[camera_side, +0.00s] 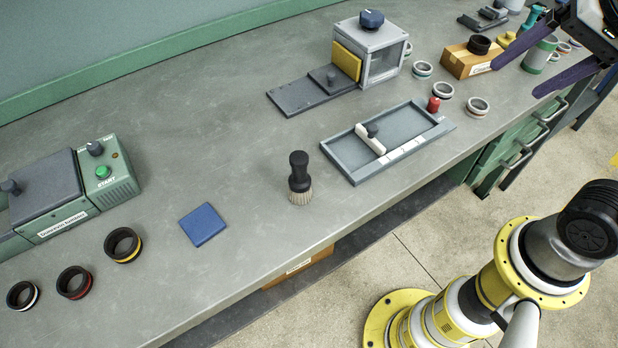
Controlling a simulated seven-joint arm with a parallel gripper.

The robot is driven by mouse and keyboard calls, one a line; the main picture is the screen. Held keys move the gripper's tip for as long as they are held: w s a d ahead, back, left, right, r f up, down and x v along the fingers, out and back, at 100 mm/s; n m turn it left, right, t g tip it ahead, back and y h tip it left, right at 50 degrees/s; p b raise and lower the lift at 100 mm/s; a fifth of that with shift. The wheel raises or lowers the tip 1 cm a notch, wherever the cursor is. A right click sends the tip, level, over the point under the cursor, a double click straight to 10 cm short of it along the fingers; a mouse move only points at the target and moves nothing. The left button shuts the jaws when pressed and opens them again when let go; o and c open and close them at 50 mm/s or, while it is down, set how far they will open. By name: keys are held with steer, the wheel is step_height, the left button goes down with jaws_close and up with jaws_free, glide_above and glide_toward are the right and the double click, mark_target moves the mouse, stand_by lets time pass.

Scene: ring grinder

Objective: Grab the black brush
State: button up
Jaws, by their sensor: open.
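The black brush (299,178) stands upright on the grey workbench near its front edge, at the middle of the view. Its black handle points up and its pale bristles rest on the bench. My gripper (512,78) is at the upper right, with two long dark fingers spread apart. It is open and empty, well to the right of the brush and apart from it. Part of the gripper's body is cut off by the frame's edge.
A grey tray with a white slider (370,139) lies right of the brush. A blue square pad (202,224) lies to its left. A grey box device (372,48) stands behind. A green START unit (106,170) and several dark rings are at left. Bench around the brush is clear.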

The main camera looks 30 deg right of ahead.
steer(key=w+a+r+m+g, duration=0.1)
steer(key=w+a+r+m, duration=0.2)
steer(key=w+a+m, duration=0.3)
steer(key=m+g, duration=0.1)
steer(key=g, duration=0.3)
glide_above(300, 174)
steer(key=w, duration=0.1)
steer(key=f, duration=0.6)
steer(key=d+f, duration=0.1)
steer(key=f, duration=0.3)
step_height(300, 174, down, 8)
steer(key=shift+r, duration=0.15)
steer(key=shift+w+a+f, duration=0.1)
steer(key=shift+f, duration=1.35)
steer(key=shift+a+f, duration=0.1)
steer(key=shift+f, duration=1.35)
steer(key=shift+c, duration=0.2)
jaws_close()
